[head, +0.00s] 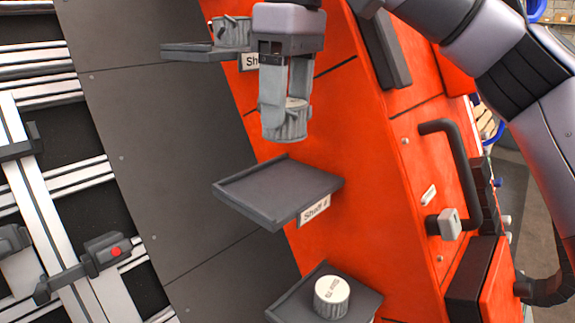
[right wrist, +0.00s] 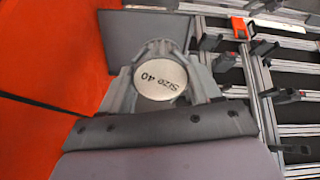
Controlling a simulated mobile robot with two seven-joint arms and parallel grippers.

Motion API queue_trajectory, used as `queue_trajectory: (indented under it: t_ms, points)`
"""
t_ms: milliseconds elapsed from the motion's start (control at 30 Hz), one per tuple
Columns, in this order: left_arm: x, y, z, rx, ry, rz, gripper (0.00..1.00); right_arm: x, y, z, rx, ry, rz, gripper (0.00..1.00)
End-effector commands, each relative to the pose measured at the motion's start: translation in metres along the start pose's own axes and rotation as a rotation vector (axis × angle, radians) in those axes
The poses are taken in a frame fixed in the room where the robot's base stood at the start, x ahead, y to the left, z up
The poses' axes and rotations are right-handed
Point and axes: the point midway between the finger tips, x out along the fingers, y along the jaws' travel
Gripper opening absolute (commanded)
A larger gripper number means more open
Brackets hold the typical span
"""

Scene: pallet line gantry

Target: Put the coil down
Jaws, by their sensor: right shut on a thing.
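My right gripper (head: 285,108) points down in the head view and is shut on a grey ribbed coil (head: 288,124). That shelf's label (head: 314,210) reads "Shelf" with a figure that looks like 4. A dark plate, likely this shelf (right wrist: 118,38), shows beyond the coil in the right wrist view. My left gripper is not in view.
A lower shelf (head: 292,300) holds another coil (head: 331,296) with a white top. An upper shelf (head: 187,51) holds a grey ribbed coil (head: 231,33). An orange wall (head: 385,190) with a black handle (head: 458,160) stands to the right. Metal rails (head: 40,200) are at the left.

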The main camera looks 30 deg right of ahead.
Motion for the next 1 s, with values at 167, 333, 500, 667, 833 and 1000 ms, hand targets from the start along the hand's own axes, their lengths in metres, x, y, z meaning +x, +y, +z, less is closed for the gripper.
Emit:
queue_trajectory:
  t_ms: [167,333,500,667,833,1000]
  points:
    - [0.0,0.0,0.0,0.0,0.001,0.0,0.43,0.029,0.0,0.002,-0.001,-0.001,-0.002,0.21]
    - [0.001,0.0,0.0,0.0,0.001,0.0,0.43,0.047,0.001,0.004,0.002,0.003,0.0,0.21]
    - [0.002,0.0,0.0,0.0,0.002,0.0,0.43,0.062,0.0,0.005,0.001,0.001,0.0,0.21]
    - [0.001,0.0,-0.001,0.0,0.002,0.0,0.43,0.085,0.001,0.006,0.002,0.001,0.002,0.21]
    - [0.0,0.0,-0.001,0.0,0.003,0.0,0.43,0.096,0.0,0.007,0.002,0.004,0.001,0.21]
    - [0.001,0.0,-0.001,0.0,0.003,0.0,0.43,0.096,0.0,0.007,0.002,0.003,0.001,0.21]
